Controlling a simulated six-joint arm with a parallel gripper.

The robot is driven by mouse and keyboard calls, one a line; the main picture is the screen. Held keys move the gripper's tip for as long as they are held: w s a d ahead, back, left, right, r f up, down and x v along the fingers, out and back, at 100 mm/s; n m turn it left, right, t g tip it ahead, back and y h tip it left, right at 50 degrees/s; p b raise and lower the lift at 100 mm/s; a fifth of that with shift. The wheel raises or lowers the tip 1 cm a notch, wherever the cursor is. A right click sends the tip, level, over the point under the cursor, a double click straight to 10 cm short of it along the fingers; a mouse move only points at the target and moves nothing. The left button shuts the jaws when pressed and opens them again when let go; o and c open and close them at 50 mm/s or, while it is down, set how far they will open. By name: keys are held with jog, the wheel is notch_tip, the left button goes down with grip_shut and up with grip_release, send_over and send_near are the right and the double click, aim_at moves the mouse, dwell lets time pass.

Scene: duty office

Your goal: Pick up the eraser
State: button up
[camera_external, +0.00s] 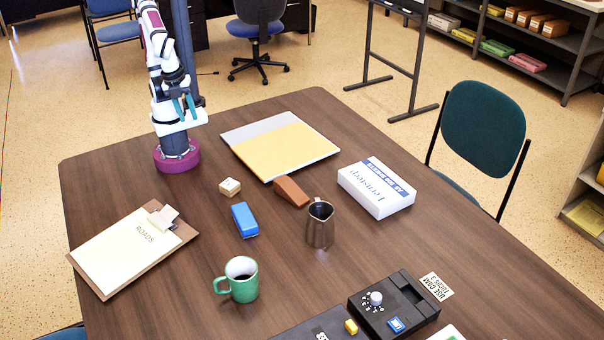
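A blue block (244,220), which looks like the eraser, lies on the brown table (330,283) left of the middle. Nothing touches it.
A small pale block (230,187), a brown wedge (290,191) and a metal jug (320,224) stand near the blue block. A green mug (241,279) is in front, a clipboard (130,247) left. A white box (376,188) and black device (393,305) are right.

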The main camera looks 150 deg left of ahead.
jog(key=o, duration=1)
jog(key=n+t+h, duration=0.1)
jog(key=n+t, duration=0.6)
jog(key=n, duration=1.1)
send_near(244, 216)
jog(key=f+n+t+h, duration=0.1)
jog(key=n, duration=0.2)
jog(key=w+d+f+n+h, duration=0.1)
jog(key=n, duration=0.1)
jog(key=d+f+n+t+h, duration=0.1)
jog(key=f+n, duration=0.1)
jog(key=n, duration=0.1)
jog(key=shift+w+d+n+t, duration=0.2)
jog(key=shift+w+n+t, duration=0.05)
jog(key=shift+n+t, duration=0.05)
jog(key=a+n+t, duration=0.1)
jog(key=n, duration=0.3)
jog(key=s+a+f+n+t, duration=0.1)
jog(key=n, duration=0.3)
jog(key=a+f+n+t, duration=0.1)
jog(key=n, duration=0.3)
jog(key=shift+s+a+n+t+y, duration=0.1)
jog(key=shift+s+n+t+y, duration=0.05)
jog(key=shift+n+t+y, duration=0.2)
jog(key=shift+a+f+n, duration=0.1)
jog(key=shift+a+n, duration=0.15)
jog(key=shift+n, duration=0.2)
jog(key=x, duration=0.7)
jog(key=shift+w, duration=0.2)
jog(key=shift+c, duration=0.2)
